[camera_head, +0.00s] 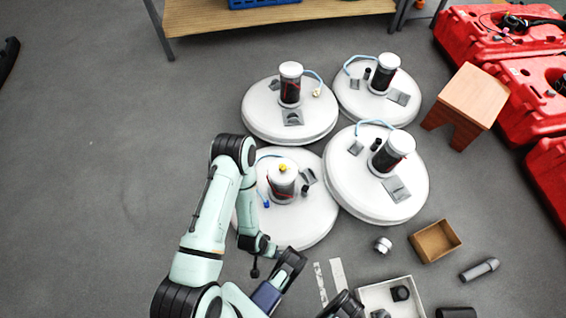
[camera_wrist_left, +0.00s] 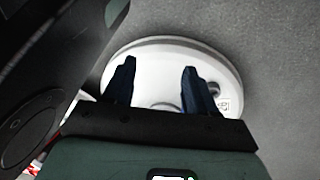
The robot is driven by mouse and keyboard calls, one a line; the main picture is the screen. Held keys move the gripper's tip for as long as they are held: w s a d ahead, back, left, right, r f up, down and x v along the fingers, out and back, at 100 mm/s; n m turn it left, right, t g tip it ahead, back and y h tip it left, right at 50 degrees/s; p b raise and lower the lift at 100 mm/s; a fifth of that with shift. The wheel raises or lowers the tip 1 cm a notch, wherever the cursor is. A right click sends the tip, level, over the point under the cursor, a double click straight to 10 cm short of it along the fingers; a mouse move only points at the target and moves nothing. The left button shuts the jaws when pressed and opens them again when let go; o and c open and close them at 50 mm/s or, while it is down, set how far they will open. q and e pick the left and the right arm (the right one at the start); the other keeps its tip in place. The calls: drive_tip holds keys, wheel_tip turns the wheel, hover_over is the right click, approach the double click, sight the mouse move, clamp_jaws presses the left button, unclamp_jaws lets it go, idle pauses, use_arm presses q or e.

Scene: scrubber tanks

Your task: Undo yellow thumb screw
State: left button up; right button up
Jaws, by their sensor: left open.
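The yellow thumb screw (camera_head: 283,168) is a small knob on top of the grey canister (camera_head: 282,184) of the near-left white round tank (camera_head: 308,230). My left arm reaches up beside this tank and bends back down over its left edge. In the left wrist view, my left gripper (camera_wrist_left: 157,70) is open and empty, its two dark fingers apart in front of a white round tank lid (camera_wrist_left: 165,50). No yellow shows in that view. Dark arm parts crowd the bottom of the head view, and I cannot make out the right gripper's jaws there.
Three other white tanks with canisters and blue hoses stand close by, such as the near-right one (camera_head: 360,200). A wooden stool (camera_head: 472,92), red cases (camera_head: 515,85), a cardboard box (camera_head: 455,232) and a white tray (camera_head: 419,300) lie right.

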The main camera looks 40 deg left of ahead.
use_arm(q)
drive_tip(key=w+a+f+t, duration=0.2)
drive_tip(key=w+f+t, duration=0.15)
drive_tip(key=w, duration=0.35)
drive_tip(key=t+y+p, duration=0.3)
drive_tip(key=t+y, duration=0.6)
drive_tip(key=t, duration=0.2)
approach(282, 170)
use_arm(e)
drive_tip(key=w+a+r+t, duration=0.1)
drive_tip(key=w+r+t, duration=0.2)
drive_tip(key=w+r, duration=0.3)
use_arm(q)
drive_tip(key=b+x, duration=0.4)
drive_tip(key=x, duration=0.6)
drive_tip(key=shift+w+a, duration=0.1)
drive_tip(key=shift+a, duration=0.05)
drive_tip(key=shift+w+a, duration=0.25)
drive_tip(key=shift+w, duration=0.35)
use_arm(e)
drive_tip(key=s+d+f+g, duration=0.1)
drive_tip(key=s+f+g, duration=0.2)
drive_tip(key=s+f, duration=0.3)
drive_tip(key=shift+s+f+g, duration=0.3)
drive_tip(key=shift+s+f, duration=0.05)
drive_tip(key=shift+s, duration=0.75)
use_arm(q)
drive_tip(key=c, duration=0.9)
